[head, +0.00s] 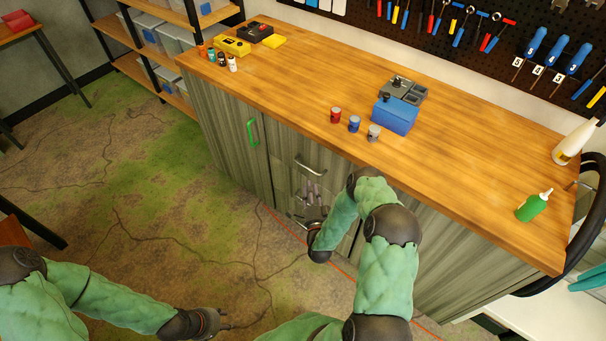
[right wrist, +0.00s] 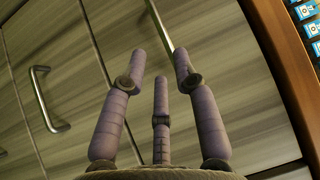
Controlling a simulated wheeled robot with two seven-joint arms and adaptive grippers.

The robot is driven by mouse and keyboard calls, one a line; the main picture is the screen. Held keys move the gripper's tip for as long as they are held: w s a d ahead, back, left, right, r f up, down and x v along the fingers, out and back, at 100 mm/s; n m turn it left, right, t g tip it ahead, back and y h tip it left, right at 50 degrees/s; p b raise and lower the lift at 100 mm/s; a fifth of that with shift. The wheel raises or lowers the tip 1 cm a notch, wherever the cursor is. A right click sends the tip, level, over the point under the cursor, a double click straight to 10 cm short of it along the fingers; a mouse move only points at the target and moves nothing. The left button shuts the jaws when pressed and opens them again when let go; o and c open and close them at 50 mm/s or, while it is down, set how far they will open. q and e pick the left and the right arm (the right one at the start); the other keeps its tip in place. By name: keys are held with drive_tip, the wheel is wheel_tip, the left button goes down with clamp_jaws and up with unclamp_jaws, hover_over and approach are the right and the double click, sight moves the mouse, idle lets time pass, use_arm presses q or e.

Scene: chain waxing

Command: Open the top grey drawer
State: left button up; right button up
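The top grey drawer (head: 285,161) sits under the wooden worktop in the middle of the grey cabinet and looks closed. Its metal bar handle (head: 308,167) shows just above my right gripper (head: 314,191). In the right wrist view, the three purple fingers of my right gripper (right wrist: 160,78) are spread apart and empty. The top handle (right wrist: 160,25) shows beyond and between the fingertips; I cannot tell whether they touch it. A lower drawer's handle (right wrist: 40,98) is at the left. My left gripper (head: 212,322) hangs low over the floor; its fingers are not clear.
The wooden worktop (head: 300,85) juts above the drawers. It carries small tins, a blue box (head: 396,115), a green bottle (head: 534,206) and a white bottle (head: 573,143). A cabinet door with a green handle (head: 252,133) is left of the drawers. Floor in front is clear.

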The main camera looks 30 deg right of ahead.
drive_tip(key=b+x, duration=0.1)
drive_tip(key=x, duration=0.7)
drive_tip(key=shift+w, duration=0.15)
drive_tip(key=shift+c, duration=0.3)
clamp_jaws()
